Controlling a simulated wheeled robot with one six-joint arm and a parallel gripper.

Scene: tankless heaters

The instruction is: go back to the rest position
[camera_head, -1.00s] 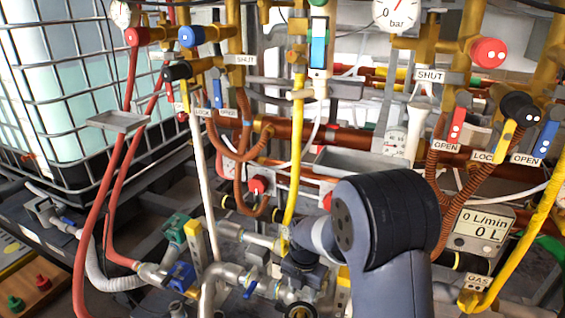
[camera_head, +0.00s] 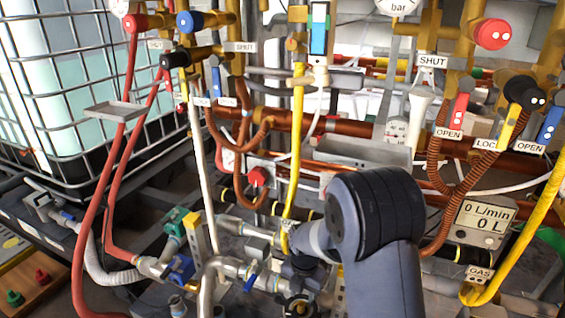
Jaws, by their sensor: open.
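My arm stands at the lower middle, with its black elbow joint (camera_head: 378,212) bent and its grey-blue link (camera_head: 385,280) rising from the bottom edge. A lighter grey forearm (camera_head: 312,240) points away and left from the elbow, in front of the pipework. I cannot make out my gripper's fingers; the far end of the arm is lost among dark fittings and pipes. Nothing held can be seen.
Pipes and valves crowd the space around the arm. A yellow pipe (camera_head: 295,150) rises behind the forearm. A flow meter (camera_head: 480,222) reading 0 L stands right of the elbow. A caged white tank (camera_head: 75,85) fills the upper left. A red knob (camera_head: 493,34) sits upper right.

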